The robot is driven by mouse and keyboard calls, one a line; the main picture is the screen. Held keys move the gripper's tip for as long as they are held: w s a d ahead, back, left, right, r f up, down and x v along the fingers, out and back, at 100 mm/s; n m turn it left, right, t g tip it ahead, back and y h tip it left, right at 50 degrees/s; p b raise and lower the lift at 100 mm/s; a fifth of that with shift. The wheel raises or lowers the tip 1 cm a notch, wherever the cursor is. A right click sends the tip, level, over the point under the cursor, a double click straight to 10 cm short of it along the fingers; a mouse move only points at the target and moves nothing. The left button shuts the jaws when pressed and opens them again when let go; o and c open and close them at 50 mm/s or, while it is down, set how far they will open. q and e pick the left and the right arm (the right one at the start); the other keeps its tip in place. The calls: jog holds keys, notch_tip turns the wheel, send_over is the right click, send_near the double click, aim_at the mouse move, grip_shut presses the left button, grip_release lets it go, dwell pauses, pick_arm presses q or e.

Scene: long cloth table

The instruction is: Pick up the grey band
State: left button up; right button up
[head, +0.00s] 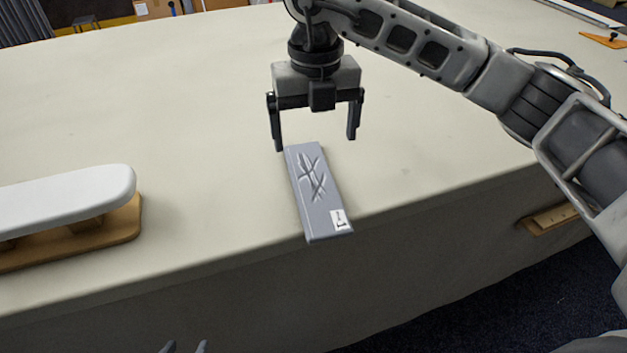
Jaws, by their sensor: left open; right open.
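The grey band (308,205) is a flat, light grey strip with dark slash-like marks and a small white label reading 1 near its front end. It lies on the table, its near end sticking out past the table's front edge. My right gripper (315,144) is open and points down at the far end of the band. Its fingers are spread wider than the band, and I cannot tell its exact height above the cloth. My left gripper (185,348) shows only as two fingertips at the bottom edge, apart and empty, in front of the table.
The long cloth table (180,110) is mostly bare around the band. A white padded board (65,200) on a wooden base stands at the left. An orange item (604,40) lies at the far right. A wooden piece (550,219) juts out below the table edge at right.

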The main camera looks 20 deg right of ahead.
aim_at(315, 185)
notch_tip(315, 185, down, 11)
jog(key=shift+r+p, duration=0.2)
jog(key=shift+p, duration=0.7)
jog(key=c, duration=1.1)
